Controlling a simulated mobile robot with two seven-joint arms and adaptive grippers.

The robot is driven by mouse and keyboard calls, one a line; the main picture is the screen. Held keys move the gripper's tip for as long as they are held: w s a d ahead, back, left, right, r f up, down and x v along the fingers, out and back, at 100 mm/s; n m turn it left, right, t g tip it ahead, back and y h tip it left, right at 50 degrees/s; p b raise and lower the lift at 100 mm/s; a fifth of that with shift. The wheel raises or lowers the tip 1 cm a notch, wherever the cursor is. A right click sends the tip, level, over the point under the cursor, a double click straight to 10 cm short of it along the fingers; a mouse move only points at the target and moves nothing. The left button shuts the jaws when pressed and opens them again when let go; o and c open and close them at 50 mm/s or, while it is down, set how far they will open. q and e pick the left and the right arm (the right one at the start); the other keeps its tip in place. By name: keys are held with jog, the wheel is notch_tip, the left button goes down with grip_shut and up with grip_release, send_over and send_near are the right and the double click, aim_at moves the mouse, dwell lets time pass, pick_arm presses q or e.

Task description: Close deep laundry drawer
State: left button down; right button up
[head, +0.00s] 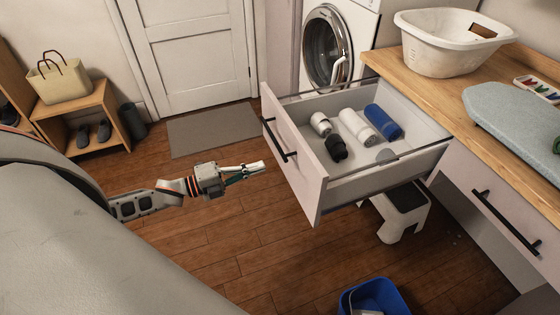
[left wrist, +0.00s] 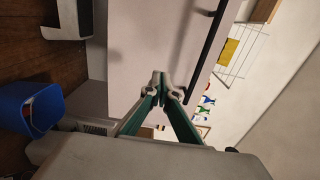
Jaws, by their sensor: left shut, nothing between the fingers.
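The deep laundry drawer (head: 298,180) is pulled far out from under the wooden counter in the head view. Its pale front has a black bar handle (head: 279,139). Rolled cloths in white, black and blue lie inside it. My left gripper (head: 262,166) is shut and empty, a little to the left of the drawer front and apart from it in the head view. In the left wrist view the shut fingertips (left wrist: 159,76) point toward the pale drawer front (left wrist: 150,40), with the black handle (left wrist: 207,45) to their right. My right gripper is in neither view.
A white step stool (head: 400,212) stands under the drawer, and a blue bucket (head: 374,297) stands on the floor in front. A closed drawer (head: 490,205) is at the right. A white basket (head: 445,45) sits on the counter.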

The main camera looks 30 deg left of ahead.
aim_at(289, 158)
pick_arm(q)
jog(key=x, duration=0.5)
jog(key=shift+w+d, duration=0.25)
jog(key=shift+w, duration=0.05)
jog(key=shift+w+d, duration=0.35)
jog(key=shift+w, duration=0.15)
jog(key=shift+w+d, duration=0.1)
jog(key=shift+d, duration=0.05)
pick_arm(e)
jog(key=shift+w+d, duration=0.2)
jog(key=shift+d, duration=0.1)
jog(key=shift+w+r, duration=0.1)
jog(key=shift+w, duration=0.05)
